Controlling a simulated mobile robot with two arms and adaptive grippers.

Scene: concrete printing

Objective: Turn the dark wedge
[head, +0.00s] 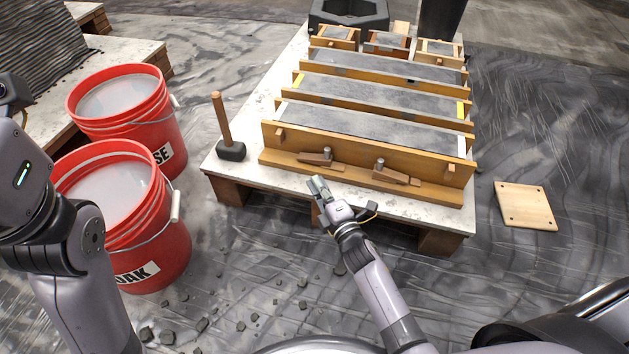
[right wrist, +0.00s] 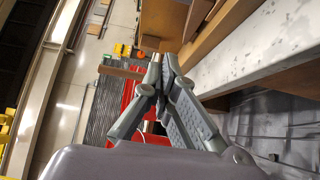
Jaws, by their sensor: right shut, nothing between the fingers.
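Two small wooden wedges lie on the ledge along the front board of the nearest mould (head: 370,133). The left wedge (head: 314,159) looks brownish, with a small peg beside it. The right wedge (head: 396,177) is similar, also with a peg by it. I cannot tell surely from their colour which is the dark one. My right gripper (head: 318,186) is shut and empty, just in front of the ledge, below the left wedge and apart from it. In the right wrist view its fingers (right wrist: 158,68) meet at the tips, near the mould's wood. My left arm shows at the left; its gripper is out of view.
A mallet (head: 230,150) stands on the left corner of the pale table (head: 236,180). Two red buckets (head: 170,240) stand to its left. A wooden plate (head: 525,205) lies on the sheeted floor at right. Smaller moulds (head: 438,50) stand at the back.

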